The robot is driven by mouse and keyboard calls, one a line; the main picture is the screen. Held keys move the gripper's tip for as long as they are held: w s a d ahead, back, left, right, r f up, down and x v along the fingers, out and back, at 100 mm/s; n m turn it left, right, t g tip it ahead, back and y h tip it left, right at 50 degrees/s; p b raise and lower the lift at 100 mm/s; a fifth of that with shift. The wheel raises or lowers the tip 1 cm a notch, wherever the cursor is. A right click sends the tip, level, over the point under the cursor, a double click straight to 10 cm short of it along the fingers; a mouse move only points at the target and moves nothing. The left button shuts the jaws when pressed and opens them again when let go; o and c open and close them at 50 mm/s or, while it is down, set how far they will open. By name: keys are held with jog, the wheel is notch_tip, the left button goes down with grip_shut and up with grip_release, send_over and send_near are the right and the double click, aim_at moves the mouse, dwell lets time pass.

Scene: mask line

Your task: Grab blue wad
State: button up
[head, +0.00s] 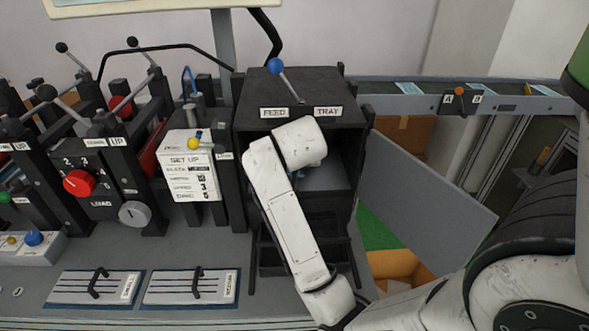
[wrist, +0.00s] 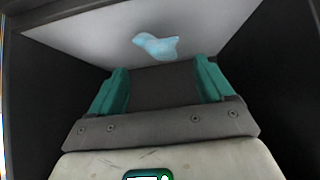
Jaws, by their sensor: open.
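The blue wad (wrist: 156,46) is a light blue crumpled piece lying on a pale surface inside the feed tray box, seen in the wrist view. My gripper (wrist: 162,85) is open, with its two teal fingers apart. The wad lies beyond the fingertips, roughly between them in the picture, and nothing is between the fingers. In the head view my arm reaches into the dark feed tray box (head: 348,116), and my own wrist hides the gripper and most of the inside.
Dark side walls stand close on both sides of my gripper. A grey door panel (head: 425,190) stands open at the box's right. A blue-knobbed lever (head: 275,66) rises from the box top. A white set-up panel (head: 187,165) and several levers stand to the left.

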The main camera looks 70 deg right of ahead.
jog(key=shift+w+d, duration=0.1)
jog(key=shift+d, duration=0.15)
jog(key=x, duration=0.5)
jog(key=shift+w+d, duration=0.2)
jog(key=shift+d, duration=0.15)
jog(key=shift+c, duration=0.4)
jog(key=c, duration=1)
jog(key=shift+o, duration=0.2)
jog(key=shift+a, duration=0.1)
